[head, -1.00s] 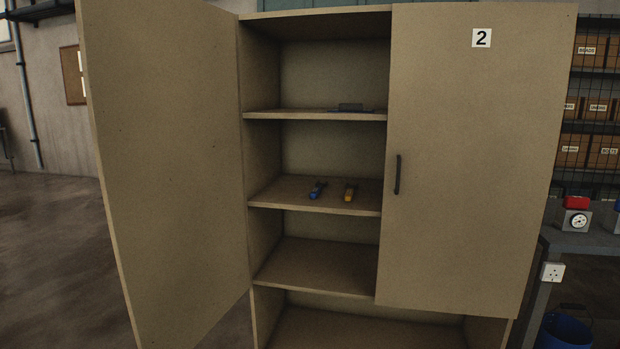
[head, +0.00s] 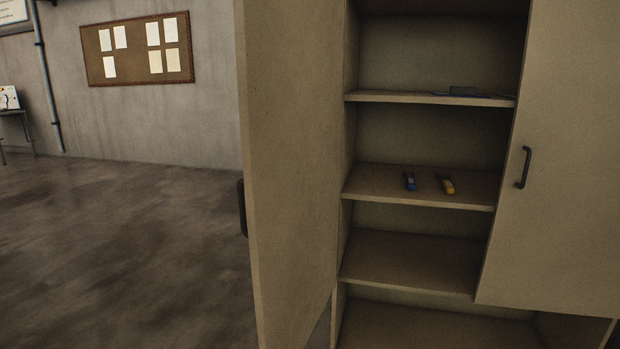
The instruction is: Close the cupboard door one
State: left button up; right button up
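The cupboard (head: 346,262) stands right of centre in the head view. Its left door (head: 290,150) is swung wide open toward me, and I see its inner face at a steep angle. A dark handle (head: 242,208) shows past this door's outer edge. The right door (head: 565,170) is shut, with a dark bar handle (head: 523,167) near its left edge. The number 2 seen on it earlier is out of the picture now. No number shows on the open door's visible face. Neither gripper is in view.
The floor (head: 120,240) left of the open door is clear. A pinboard (head: 138,48) hangs on the back wall, and a small table (head: 15,113) stands far left.

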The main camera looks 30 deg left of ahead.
aim_at(289, 53)
jog(key=j, duration=0.65)
jog(key=k+j+z, duration=0.1)
jog(key=j, duration=0.55)
jog(key=k+j, duration=0.15)
jog(key=j, duration=0.5)
jog(key=i, duration=0.6)
